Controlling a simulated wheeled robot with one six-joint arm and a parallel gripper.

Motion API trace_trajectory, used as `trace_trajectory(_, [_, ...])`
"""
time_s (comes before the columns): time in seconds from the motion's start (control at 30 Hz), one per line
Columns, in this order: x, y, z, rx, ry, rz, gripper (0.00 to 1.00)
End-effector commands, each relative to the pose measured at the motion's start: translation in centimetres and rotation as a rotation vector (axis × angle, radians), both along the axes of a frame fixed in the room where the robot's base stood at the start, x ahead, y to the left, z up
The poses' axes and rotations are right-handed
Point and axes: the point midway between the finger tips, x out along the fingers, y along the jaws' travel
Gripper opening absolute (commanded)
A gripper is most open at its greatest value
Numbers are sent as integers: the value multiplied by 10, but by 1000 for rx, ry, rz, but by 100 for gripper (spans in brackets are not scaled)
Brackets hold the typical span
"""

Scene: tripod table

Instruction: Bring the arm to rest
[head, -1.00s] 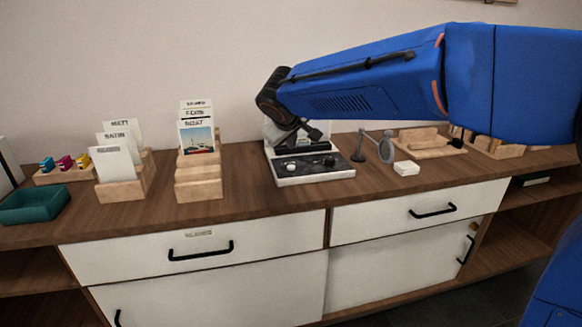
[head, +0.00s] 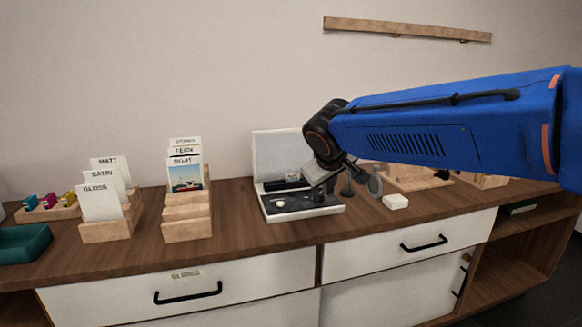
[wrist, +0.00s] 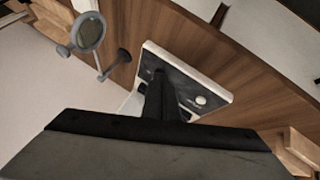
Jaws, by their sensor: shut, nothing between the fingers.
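My blue arm (head: 430,130) reaches in from the right in the head view and ends in a black wrist. My gripper (head: 322,187) points down near the right side of a white device with a dark top (head: 300,203) and a raised pale lid (head: 281,155). In the wrist view my gripper (wrist: 158,75) is shut with nothing in it, in front of the device's dark top (wrist: 190,85). I cannot tell whether its tips touch the device.
Wooden card holders (head: 187,215) and a teal tray (head: 22,243) stand left on the wooden counter (head: 245,215). A wooden rail (head: 405,29) is on the wall.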

Motion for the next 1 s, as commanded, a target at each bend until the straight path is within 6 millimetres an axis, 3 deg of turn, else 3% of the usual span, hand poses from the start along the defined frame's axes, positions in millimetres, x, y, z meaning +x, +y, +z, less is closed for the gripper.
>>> trace_trajectory(0.03, [-15, -23, -3, 15, 13, -31, 0])
trace_trajectory(0.2, [-67, -82, -19, 66, 68, -118, 0])
trace_trajectory(0.5, [-167, -155, -60, 174, 150, -262, 0])
trace_trajectory(0.8, [-265, -190, -113, 297, 210, -391, 0])
trace_trajectory(1.0, [-307, -195, -141, 358, 233, -443, 0])
